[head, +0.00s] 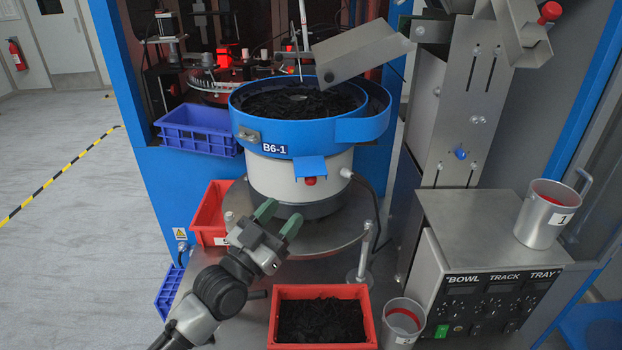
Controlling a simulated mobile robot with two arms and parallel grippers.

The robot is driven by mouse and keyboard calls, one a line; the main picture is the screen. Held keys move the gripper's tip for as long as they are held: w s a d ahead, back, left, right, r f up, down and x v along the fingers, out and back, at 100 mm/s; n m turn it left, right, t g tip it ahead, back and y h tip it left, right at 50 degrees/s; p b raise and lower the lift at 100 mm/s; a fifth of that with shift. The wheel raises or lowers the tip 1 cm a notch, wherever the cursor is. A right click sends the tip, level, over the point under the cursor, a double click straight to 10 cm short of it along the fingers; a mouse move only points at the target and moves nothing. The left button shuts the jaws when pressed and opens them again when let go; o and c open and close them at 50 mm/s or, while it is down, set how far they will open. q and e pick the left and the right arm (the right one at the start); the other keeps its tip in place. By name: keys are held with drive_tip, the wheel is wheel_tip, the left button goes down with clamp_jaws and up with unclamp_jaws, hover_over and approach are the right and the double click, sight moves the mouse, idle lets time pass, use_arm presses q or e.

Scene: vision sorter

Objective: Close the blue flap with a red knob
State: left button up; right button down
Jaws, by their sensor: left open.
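The blue flap (311,167) is on the front of the white and blue feeder bowl unit marked B6-1, just below the bowl's blue rim (340,130). It appears to stick outward from the white body. A red knob (309,181) shows right under the flap's front edge. My left gripper (279,217) comes in from the lower left. Its two green-tipped fingers are apart and empty, in front of the white base, below and left of the red knob, not touching it. My right gripper is not in view.
A red tray (272,318) of dark parts sits in front, beside a metal cup (402,325). A red bin (207,212) stands left of the bowl. A control box (480,250) with another cup (545,213) is at right. A metal chute (362,52) hangs over the bowl.

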sight(313, 172)
use_arm(q)
drive_tip(key=p+x, duration=0.1)
drive_tip(key=x, duration=0.8)
drive_tip(key=shift+w+d+r+p, duration=0.1)
drive_tip(key=shift+d+p, duration=0.1)
drive_tip(key=shift+p, duration=0.1)
